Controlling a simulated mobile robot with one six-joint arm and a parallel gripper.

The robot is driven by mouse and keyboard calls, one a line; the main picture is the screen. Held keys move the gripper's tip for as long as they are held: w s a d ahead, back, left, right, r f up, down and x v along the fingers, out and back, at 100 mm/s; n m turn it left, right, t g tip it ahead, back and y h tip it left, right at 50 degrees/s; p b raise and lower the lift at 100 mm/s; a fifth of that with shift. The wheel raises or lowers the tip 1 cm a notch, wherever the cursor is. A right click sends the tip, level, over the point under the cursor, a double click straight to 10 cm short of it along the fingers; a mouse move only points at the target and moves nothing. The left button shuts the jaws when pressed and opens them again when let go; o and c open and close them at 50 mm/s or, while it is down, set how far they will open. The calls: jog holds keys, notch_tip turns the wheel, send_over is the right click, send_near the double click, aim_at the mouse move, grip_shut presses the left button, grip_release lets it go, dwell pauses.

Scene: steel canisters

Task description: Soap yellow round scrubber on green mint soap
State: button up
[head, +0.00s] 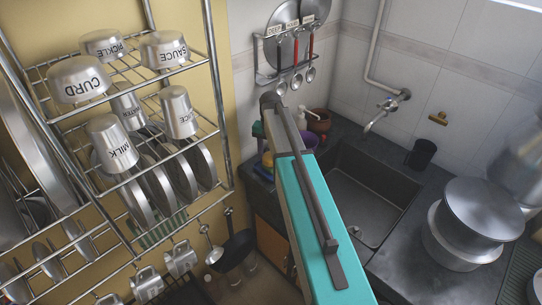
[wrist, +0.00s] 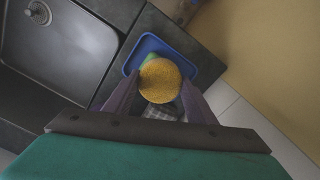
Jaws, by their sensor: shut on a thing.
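In the wrist view the yellow round scrubber (wrist: 160,82) is held between the two dark fingers of my gripper (wrist: 160,90), which is shut on it. Just past the scrubber, a small part of the green mint soap (wrist: 149,59) shows in a blue tray (wrist: 150,42). The scrubber overlaps the soap in this view; I cannot tell whether they touch. The rest of the soap is hidden behind the scrubber. The tray lies on the dark counter beside the sink. In the head view my turquoise arm hides most of this spot.
The sink (head: 368,195) lies beside the tray, with a tap (head: 380,113) above it. A black mug (head: 421,153) and steel vessels (head: 470,220) are at right. A canister rack (head: 130,110) is at left.

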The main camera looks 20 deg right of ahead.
aim_at(268, 156)
jog(key=shift+f, duration=0.5)
dwell(0.8)
jog(key=shift+r, duration=0.1)
dwell(0.4)
jog(key=shift+r+p, duration=1.75)
jog(key=shift+r, duration=1.65)
jog(key=shift+w+a+f+b, duration=0.1)
jog(key=shift+a+f+b, duration=0.15)
jog(key=shift+a+b, duration=0.1)
jog(key=s+a+r+n+b, duration=0.1)
jog(key=s+a+n+b, duration=0.2)
jog(key=a+n, duration=0.4)
jog(key=s+a+r+n+b, duration=0.2)
jog(key=s+a+n+b, duration=0.2)
jog(key=a+n+b, duration=0.1)
jog(key=shift+a+r+n, duration=0.15)
jog(key=shift+a+n, duration=0.75)
jog(key=shift+a, duration=0.2)
